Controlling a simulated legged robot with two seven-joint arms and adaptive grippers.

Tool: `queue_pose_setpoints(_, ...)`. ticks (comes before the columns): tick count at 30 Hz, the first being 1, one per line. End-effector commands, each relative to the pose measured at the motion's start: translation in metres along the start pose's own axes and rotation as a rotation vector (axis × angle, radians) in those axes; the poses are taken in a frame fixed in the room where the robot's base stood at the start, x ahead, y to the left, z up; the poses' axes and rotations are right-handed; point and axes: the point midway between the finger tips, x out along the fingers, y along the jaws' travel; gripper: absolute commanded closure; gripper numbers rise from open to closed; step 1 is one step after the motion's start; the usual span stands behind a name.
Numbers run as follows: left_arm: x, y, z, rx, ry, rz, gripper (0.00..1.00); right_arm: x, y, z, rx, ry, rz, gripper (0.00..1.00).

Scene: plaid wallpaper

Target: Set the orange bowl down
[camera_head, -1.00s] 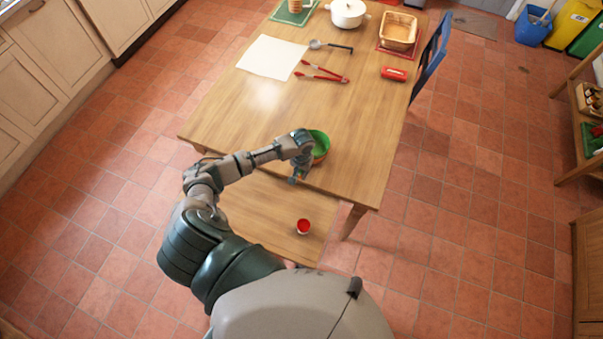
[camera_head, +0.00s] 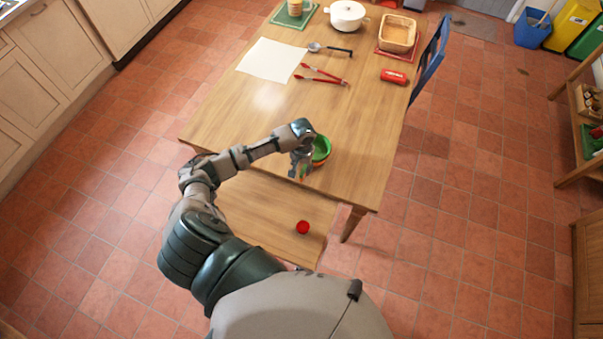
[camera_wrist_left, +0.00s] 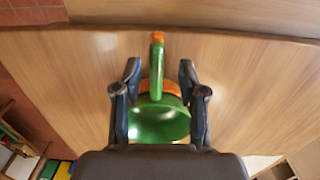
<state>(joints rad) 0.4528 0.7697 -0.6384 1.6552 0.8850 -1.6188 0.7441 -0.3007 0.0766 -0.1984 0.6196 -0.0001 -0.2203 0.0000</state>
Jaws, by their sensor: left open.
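The orange bowl (camera_head: 321,160) is at the near right part of the tabletop, with a green bowl-shaped piece (camera_head: 322,147) in it. In the left wrist view, a strip of orange (camera_wrist_left: 158,87) shows behind the green piece (camera_wrist_left: 158,127). A green handle-like part with an orange tip (camera_wrist_left: 157,37) points up the picture. My left gripper (camera_head: 300,172) is beside the bowl's left side. In the left wrist view its fingers (camera_wrist_left: 159,75) are apart, one on each side of the handle-like part. Much of the orange bowl is hidden. My right gripper is not in view.
The wooden table (camera_head: 240,120) also holds a white sheet (camera_head: 271,58), red tongs (camera_head: 322,80), a ladle (camera_head: 330,48), a red box (camera_head: 394,76), a white pot (camera_head: 346,15) and a basket (camera_head: 397,33). A red item (camera_head: 303,227) is on the lower surface (camera_head: 260,215). The table's middle is clear.

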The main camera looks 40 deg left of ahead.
Motion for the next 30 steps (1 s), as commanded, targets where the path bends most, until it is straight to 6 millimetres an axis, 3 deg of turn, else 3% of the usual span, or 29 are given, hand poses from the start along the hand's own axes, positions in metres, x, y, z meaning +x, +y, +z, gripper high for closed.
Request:
queue_pose_setpoints(3, -0.026, 0.002, 0.000, 0.001, 0.002, 0.000, 0.59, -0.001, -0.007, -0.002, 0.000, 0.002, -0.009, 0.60)
queue_pose_setpoints(9, -0.051, 0.001, 0.000, 0.001, 0.000, 0.000, 0.59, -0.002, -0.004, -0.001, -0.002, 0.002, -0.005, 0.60)
queue_pose_setpoints(30, -0.056, 0.001, 0.000, 0.000, -0.001, 0.001, 0.59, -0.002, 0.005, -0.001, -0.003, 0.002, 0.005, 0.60)
